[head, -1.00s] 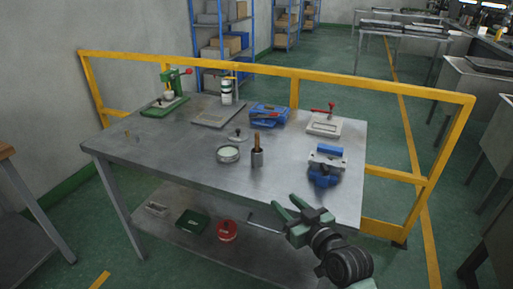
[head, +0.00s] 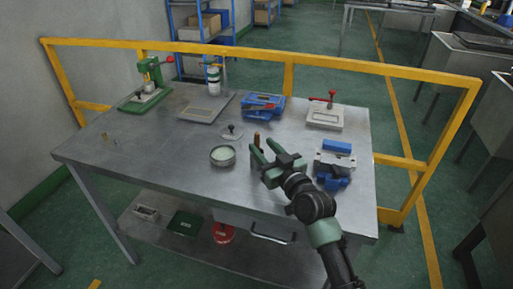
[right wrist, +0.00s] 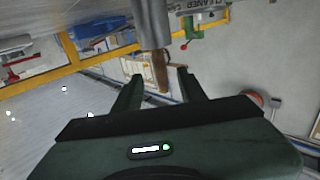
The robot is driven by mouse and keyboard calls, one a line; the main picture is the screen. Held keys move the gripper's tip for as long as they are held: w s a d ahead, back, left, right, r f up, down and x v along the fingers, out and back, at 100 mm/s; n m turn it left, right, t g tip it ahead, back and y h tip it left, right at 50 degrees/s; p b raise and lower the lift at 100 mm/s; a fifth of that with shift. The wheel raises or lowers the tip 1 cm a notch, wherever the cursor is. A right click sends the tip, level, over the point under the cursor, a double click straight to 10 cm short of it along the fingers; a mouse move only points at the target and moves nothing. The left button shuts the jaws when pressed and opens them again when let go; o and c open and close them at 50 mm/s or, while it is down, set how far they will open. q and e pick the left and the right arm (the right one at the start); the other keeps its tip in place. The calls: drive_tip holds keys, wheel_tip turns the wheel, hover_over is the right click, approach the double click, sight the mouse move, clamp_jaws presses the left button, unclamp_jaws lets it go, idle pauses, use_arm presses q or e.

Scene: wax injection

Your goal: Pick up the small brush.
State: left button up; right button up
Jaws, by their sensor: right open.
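The small brush (head: 257,138) stands upright with its brown wooden handle up. In the head view it is partly hidden behind my right gripper (head: 262,151). In the right wrist view the brush handle (right wrist: 160,70) shows upside down, coming out of a grey metal holder (right wrist: 150,24). My right gripper is open, and in the right wrist view its fingers (right wrist: 158,90) are on either side of the handle's end, with gaps visible on both sides. Whether the handle is fully between them in depth I cannot tell. My left gripper is not in view.
The metal table (head: 180,158) also holds a round dish (head: 222,156), a blue vise (head: 334,165), a blue tray (head: 262,106), a red-handled clamp block (head: 325,116) and a green press (head: 147,90). A yellow railing (head: 225,53) runs behind. The table's front left is mostly clear.

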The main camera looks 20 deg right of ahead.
sight(259, 143)
drive_tip(key=w, duration=0.3)
drive_tip(key=shift+a+f, duration=0.1)
drive_tip(key=shift+a, duration=0.3)
drive_tip(key=shift+w, duration=0.4)
clamp_jaws()
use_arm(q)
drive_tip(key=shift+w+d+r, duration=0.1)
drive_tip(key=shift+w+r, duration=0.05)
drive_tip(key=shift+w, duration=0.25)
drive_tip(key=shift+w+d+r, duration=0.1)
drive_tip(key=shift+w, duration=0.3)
